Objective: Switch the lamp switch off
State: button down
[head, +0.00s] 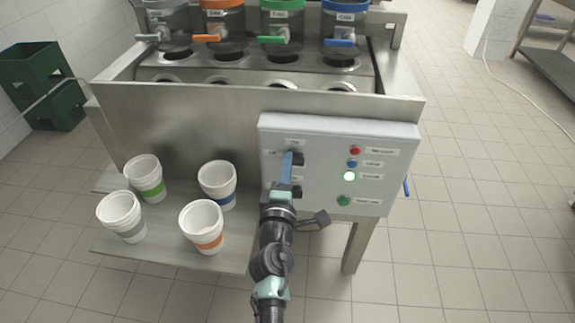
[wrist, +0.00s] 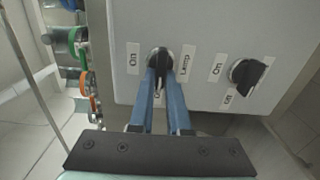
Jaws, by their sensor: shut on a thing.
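The lamp switch (wrist: 158,55) is a black rotary knob on a grey control box (head: 390,195). In the wrist view, an "On" label lies left of it, a "Lamp" label right of it, and a label below it is partly hidden. My gripper (wrist: 162,76) has its blue fingers on either side of the knob and is shut on it. In the head view, my gripper (head: 287,162) reaches the upper knob on the box's left side and partly hides it. The knob's exact pointing direction is hard to tell.
A second black knob (wrist: 247,73) sits close beside the held one. Coloured buttons (head: 354,150) and a lit green-white light (head: 349,176) are on the box's right. Several stacked cups (head: 202,226) stand on a shelf (head: 165,249) at left. Dispensers with coloured taps (head: 283,32) are behind.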

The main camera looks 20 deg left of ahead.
jog(key=c, duration=0.9)
grip_release()
jog(key=p+v, duration=0.2)
jog(key=v, duration=1.1)
jog(key=shift+p, duration=0.4)
jog(key=shift+w+r, duration=0.1)
